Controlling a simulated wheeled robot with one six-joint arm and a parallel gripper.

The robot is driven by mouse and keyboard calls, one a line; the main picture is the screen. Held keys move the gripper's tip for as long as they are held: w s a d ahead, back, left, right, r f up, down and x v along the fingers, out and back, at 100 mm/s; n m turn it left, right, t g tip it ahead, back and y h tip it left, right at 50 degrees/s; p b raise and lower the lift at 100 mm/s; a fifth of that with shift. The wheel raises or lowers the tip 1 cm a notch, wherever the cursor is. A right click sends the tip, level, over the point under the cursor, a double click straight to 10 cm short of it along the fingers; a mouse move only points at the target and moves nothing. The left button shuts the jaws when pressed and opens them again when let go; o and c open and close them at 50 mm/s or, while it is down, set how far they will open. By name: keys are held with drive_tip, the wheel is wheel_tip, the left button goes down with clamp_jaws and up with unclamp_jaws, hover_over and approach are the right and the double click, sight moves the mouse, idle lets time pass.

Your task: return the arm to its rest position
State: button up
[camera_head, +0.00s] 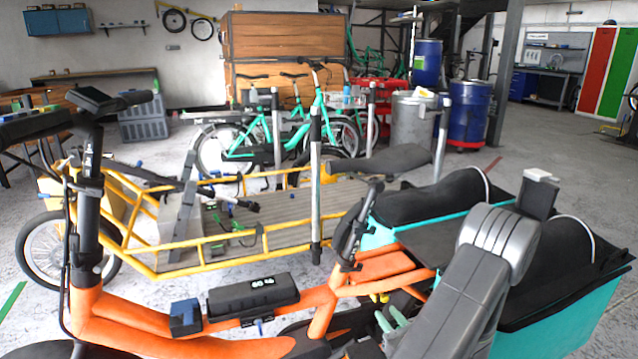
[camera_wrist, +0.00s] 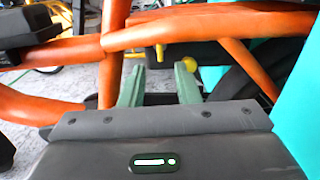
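My gripper (camera_wrist: 159,80) shows in the wrist view with its two green fingers apart and nothing between them. In the head view its pale green fingers (camera_head: 391,320) are low, beside the orange cargo bike (camera_head: 318,312), partly hidden by my grey arm. My arm is bent, with its rounded joint in front of the teal cargo box (camera_head: 548,325). In the wrist view the orange frame tubes (camera_wrist: 205,27) cross just beyond the fingertips. A small yellow round part (camera_wrist: 190,63) is near the right fingertip; I cannot tell whether they touch.
A black battery pack (camera_head: 252,296) and a small blue box (camera_head: 185,317) are on the orange frame. The bike's black saddle (camera_head: 382,160) stands above it. A yellow cargo bike (camera_head: 185,268) is just behind. Open floor (camera_head: 560,165) lies at the back right.

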sight(376, 299)
drive_tip(key=b+x, duration=0.1)
drive_tip(key=x, duration=0.5)
drive_tip(key=shift+w, duration=0.1)
